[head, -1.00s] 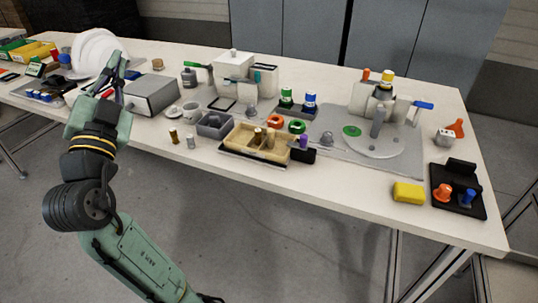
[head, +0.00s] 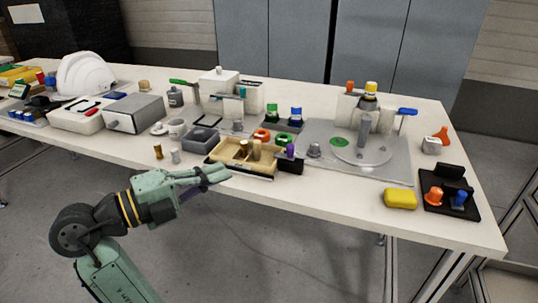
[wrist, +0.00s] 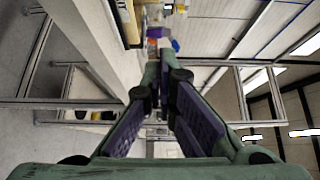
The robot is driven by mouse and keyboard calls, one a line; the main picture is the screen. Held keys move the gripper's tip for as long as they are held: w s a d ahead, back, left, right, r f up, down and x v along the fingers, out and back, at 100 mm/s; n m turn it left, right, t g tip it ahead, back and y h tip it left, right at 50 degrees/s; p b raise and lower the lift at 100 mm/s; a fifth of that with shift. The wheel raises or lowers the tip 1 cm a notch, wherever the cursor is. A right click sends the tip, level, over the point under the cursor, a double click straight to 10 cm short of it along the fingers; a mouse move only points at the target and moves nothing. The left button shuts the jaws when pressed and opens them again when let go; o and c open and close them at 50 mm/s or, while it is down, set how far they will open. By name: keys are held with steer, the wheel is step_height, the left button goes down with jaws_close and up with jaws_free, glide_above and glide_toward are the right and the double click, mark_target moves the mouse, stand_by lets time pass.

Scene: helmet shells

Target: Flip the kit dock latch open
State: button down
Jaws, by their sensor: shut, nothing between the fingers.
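In the head view, the kit dock holds a tan tray (head: 218,152) with compartments and small brass-coloured parts in it. A black block (head: 289,164) with an upright purple piece (head: 291,151) stands at the tray's right end; this looks like the dock latch. My gripper (head: 226,173) points right, near the table's front edge, in front of the tray's left part. It is shut and empty, apart from the purple piece. In the wrist view my gripper's fingers (wrist: 164,62) meet ahead, and a small purple thing (wrist: 154,32) shows beyond the tips.
A grey bin (head: 201,140) and two small cylinders (head: 158,152) stand left of the tray. A grey plate with a round fixture (head: 362,150) is to the right. The front strip toward the yellow block (head: 400,199) is clear.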

mark_target(288, 149)
steer(key=p+x, duration=0.3)
steer(key=x, duration=0.9)
steer(key=shift+w+d+r+p, duration=0.1)
steer(key=shift+d+p, duration=0.2)
steer(key=shift+p, duration=0.05)
steer(key=shift+w+d, duration=0.45)
steer(key=shift+d, duration=0.05)
steer(key=shift+f, duration=0.2)
steer(key=shift+s+d+f+b, duration=0.2)
steer(key=shift+d+b, duration=0.4)
steer(key=shift+b, duration=0.5)
steer(key=shift+s+d+r, duration=0.15)
steer(key=shift+d+r, duration=0.15)
steer(key=shift+d, duration=0.05)
steer(key=shift+b, duration=0.35)
